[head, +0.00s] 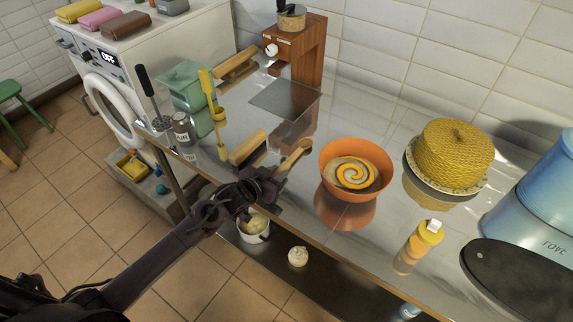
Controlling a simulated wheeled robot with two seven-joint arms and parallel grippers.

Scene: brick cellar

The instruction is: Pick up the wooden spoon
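The wooden spoon (295,156) is near the counter's front edge, left of the orange bowl. Its rounded end points up and right, and its handle runs down to my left gripper. My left gripper (267,182) reaches in from the lower left over the counter edge, its dark fingers at the handle's lower end. The fingers overlap in the picture, so I cannot tell whether they are closed around the handle. My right gripper is out of view.
An orange bowl (346,196) with a swirl inside stands right of the spoon. A wooden-backed brush (248,147) lies just left.

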